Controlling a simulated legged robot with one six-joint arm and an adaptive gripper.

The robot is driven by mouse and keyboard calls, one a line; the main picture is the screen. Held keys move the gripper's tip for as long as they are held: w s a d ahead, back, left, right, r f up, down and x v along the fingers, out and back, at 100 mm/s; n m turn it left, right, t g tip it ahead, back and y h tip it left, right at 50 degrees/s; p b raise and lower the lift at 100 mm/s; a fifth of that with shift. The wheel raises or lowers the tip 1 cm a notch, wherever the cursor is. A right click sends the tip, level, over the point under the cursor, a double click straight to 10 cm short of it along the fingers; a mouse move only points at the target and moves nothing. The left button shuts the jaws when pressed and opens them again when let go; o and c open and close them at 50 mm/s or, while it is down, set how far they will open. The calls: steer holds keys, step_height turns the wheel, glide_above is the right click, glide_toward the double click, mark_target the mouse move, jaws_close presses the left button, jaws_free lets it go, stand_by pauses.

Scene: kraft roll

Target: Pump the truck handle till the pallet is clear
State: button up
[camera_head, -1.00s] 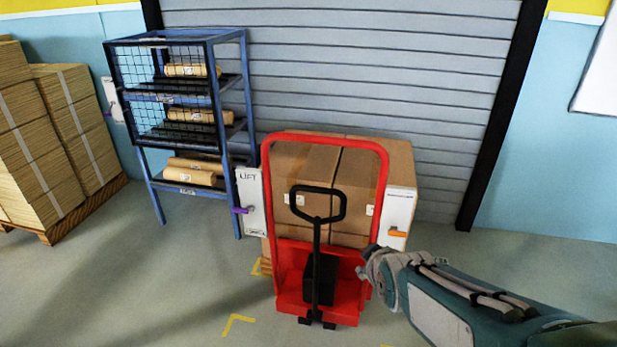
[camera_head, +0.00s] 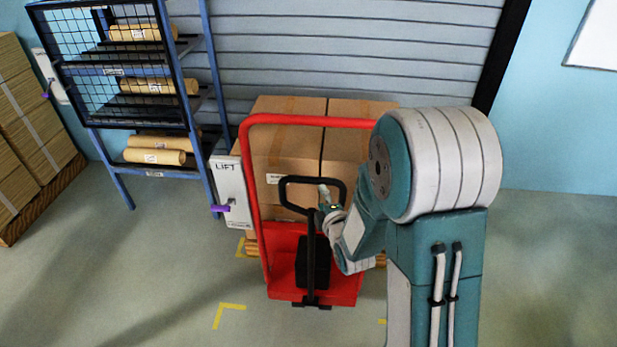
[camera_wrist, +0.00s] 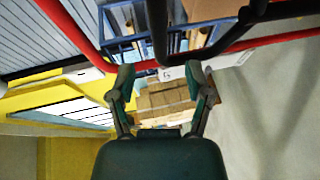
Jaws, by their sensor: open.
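The red pallet truck (camera_head: 257,255) stands upright with its black loop handle (camera_head: 298,181) at the front. Boxes (camera_head: 286,150) rest behind its red frame on a wooden pallet (camera_head: 251,246); most of the pallet is hidden, and I cannot tell whether it is off the floor. My gripper (camera_head: 328,207) is at the handle loop, its jaws small in the head view. In the wrist view my gripper (camera_wrist: 160,73) is open and empty, with the black handle (camera_wrist: 157,32) just beyond the fingertips. I cannot tell whether they touch.
A white LIFT panel (camera_head: 232,189) with a purple lever (camera_head: 221,208) stands left of the truck. A blue rack (camera_head: 205,110) holds kraft rolls. Stacked cardboard (camera_head: 25,125) is at far left. Floor at the front left is clear. My arm covers the right side.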

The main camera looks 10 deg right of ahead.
mark_target(312, 183)
steer(key=w, duration=0.2)
steer(key=w+f, duration=0.1)
steer(key=w, duration=0.2)
steer(key=w+a, duration=0.1)
steer(key=w, duration=0.2)
steer(key=shift+w+f, duration=0.15)
steer(key=shift+f, duration=0.15)
steer(key=shift+w+f, duration=0.1)
steer(key=shift+w, duration=0.25)
jaws_close()
